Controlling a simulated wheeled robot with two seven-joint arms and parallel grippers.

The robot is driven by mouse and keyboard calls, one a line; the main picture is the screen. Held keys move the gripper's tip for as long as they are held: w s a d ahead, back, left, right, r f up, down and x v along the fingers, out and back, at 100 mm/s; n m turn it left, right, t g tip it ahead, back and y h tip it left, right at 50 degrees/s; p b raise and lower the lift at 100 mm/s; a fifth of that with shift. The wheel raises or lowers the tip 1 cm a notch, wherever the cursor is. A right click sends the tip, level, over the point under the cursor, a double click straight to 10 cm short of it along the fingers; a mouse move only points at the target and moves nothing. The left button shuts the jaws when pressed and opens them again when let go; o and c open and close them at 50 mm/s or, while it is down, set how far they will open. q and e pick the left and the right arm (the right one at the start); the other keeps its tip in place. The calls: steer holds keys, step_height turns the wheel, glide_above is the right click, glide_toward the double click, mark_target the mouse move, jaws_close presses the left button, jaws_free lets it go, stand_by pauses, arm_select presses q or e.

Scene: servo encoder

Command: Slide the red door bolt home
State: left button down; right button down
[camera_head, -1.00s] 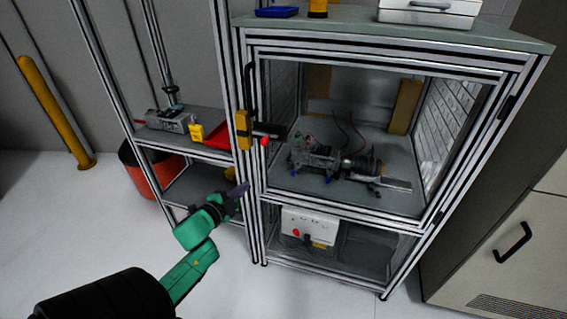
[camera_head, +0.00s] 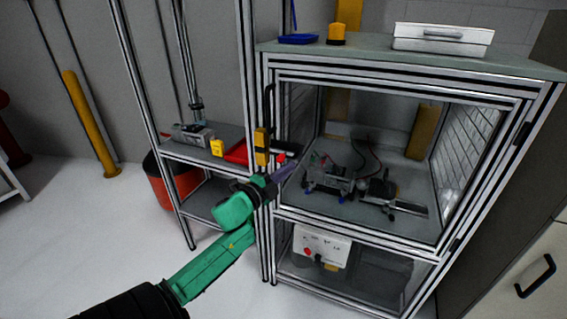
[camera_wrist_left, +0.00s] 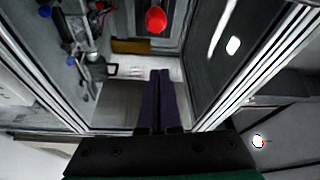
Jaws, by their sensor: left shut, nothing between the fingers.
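The red knob of the bolt (camera_head: 281,158) sits at the left edge of the framed cabinet's front opening, just right of a yellow block (camera_head: 261,148) on the left post. In the left wrist view the red knob (camera_wrist_left: 156,19) is at the top, beyond the fingertips. My left gripper (camera_head: 290,169) is shut and empty. Its dark purple fingers point up and right, just below the knob in the head view. In the left wrist view the fingertips (camera_wrist_left: 160,73) look apart from the knob. The rest of the bolt is hard to make out. My right gripper is out of view.
The framed cabinet (camera_head: 375,77) holds a mechanical assembly (camera_head: 335,178) with cables. A shelf at left bears a red tray (camera_head: 237,154) and a small yellow box (camera_head: 217,147). A white control box (camera_head: 322,246) sits in the lower bay.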

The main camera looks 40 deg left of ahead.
arm_select(q)
steer(key=a, duration=0.1)
steer(key=w+a, duration=0.1)
steer(key=w+a+p, duration=0.1)
steer(key=shift+w+a+f, duration=0.2)
steer(key=shift+a+f, duration=0.05)
steer(key=shift+a, duration=0.05)
steer(key=a, duration=0.1)
steer(key=s+a, duration=0.1)
steer(key=a, duration=0.1)
stand_by(0.3)
